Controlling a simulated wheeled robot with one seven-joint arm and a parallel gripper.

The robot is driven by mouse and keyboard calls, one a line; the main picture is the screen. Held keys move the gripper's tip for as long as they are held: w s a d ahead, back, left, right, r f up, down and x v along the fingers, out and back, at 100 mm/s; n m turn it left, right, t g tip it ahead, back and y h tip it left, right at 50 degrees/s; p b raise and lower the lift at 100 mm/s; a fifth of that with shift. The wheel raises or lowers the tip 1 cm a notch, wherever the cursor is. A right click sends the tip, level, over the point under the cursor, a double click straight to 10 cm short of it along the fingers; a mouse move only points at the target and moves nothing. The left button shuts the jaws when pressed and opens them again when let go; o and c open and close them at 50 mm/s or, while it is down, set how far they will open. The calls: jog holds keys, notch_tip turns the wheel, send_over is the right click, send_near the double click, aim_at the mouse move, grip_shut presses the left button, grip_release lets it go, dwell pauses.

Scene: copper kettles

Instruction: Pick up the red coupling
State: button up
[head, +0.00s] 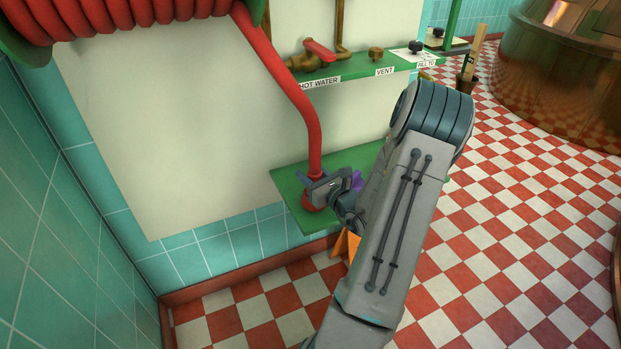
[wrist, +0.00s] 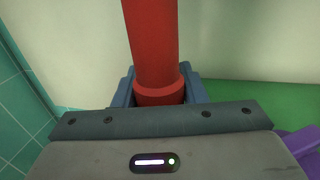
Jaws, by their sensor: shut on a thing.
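The red coupling (head: 311,200) is at the lower end of the thick red hose (head: 305,120), low over the green shelf (head: 288,187). My gripper (head: 312,188) is shut around it, with a finger on each side. In the wrist view the coupling's collar (wrist: 160,93) sits between the two blue-grey fingers, with the hose (wrist: 152,40) running upward from it. The gripper body hides the lower part of the coupling there. I cannot tell whether the coupling touches the shelf.
A coiled red hose (head: 130,18) hangs at the upper left. A green ledge (head: 345,70) carries a red-handled valve (head: 318,52) and labels. A purple thing (head: 357,180) is close behind my gripper. A copper kettle (head: 560,70) stands at the upper right. Checkered floor (head: 500,230) is open at right.

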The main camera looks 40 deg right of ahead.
jog(key=r, duration=0.1)
jog(key=r+p, duration=0.1)
jog(key=r, duration=0.1)
jog(key=d+r, duration=0.1)
jog(key=shift+s+r, duration=0.2)
jog(key=shift+s, duration=0.1)
jog(key=s+d+r+p, duration=0.2)
jog(key=s+d+r, duration=0.3)
jog(key=d, duration=0.4)
jog(key=shift+r, duration=0.4)
